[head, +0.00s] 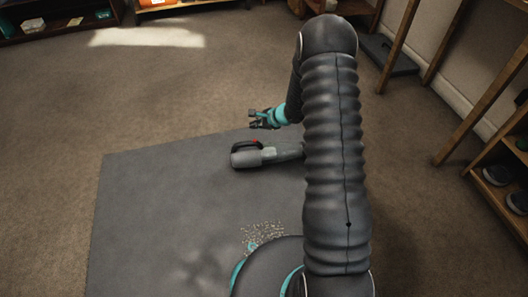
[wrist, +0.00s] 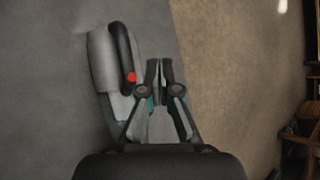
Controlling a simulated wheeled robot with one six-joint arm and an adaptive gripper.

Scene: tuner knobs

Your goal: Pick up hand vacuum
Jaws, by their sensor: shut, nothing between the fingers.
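The hand vacuum (head: 247,158) lies on the grey mat (head: 135,215) near its far edge. It has a grey body, a black handle and a red button. My arm hides its right end in the head view. In the wrist view the vacuum (wrist: 104,70) is left of my gripper (wrist: 160,66), and its lower part runs behind the fingers. My gripper is shut and empty, with its fingertips together beside the red button. In the head view my gripper (head: 254,119) shows beyond the vacuum. Whether it touches the vacuum I cannot tell.
Pale crumbs (head: 262,233) lie on the mat close to my base. Brown carpet (head: 60,110) surrounds the mat and is open on the left. Wooden shelves with shoes (head: 500,176) stand at the right, and low shelves (head: 60,22) line the back.

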